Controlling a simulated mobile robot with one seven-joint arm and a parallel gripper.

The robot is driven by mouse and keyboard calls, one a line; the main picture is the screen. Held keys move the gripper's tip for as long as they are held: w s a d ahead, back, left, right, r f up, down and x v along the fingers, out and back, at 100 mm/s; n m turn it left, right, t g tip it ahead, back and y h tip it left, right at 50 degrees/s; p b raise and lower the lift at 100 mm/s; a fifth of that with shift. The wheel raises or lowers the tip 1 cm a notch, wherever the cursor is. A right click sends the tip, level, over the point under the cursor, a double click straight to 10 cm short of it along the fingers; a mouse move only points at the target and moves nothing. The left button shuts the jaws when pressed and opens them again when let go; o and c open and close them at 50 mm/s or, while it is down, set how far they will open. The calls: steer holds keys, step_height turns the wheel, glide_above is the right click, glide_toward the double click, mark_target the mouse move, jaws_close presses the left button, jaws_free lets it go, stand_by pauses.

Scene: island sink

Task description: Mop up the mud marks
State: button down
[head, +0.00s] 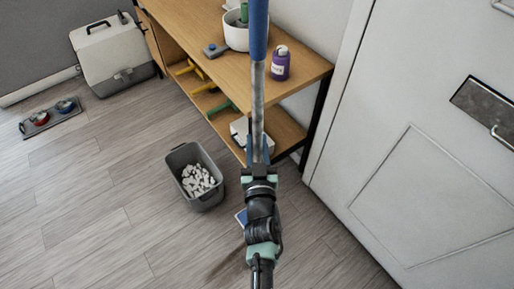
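A mop with a blue grip and grey metal pole (257,108) stands upright in the middle of the head view. My gripper (258,154) has its two fingers on either side of the pole and appears shut on it. The lower pole is hidden behind my gripper and arm. A small blue-and-white edge (240,217) shows on the floor left of my arm and looks like part of the mop head. A brown smeared mud mark (226,263) lies on the floor just below it, left of my arm and partly hidden by it.
A grey bin (172,175) with white crumpled pieces stands left of my gripper. A wooden shelf bench (205,40) holds a white pot, a purple bottle and tools. A white door (430,190) is at right. A pet carrier (112,62) and bowl tray (38,126) stand far left.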

step_height(320, 180, down, 6)
steer(key=b, duration=0.5)
steer(key=shift+r+b, duration=0.25)
steer(key=shift+b, duration=0.15)
steer(key=shift+a+r, duration=0.1)
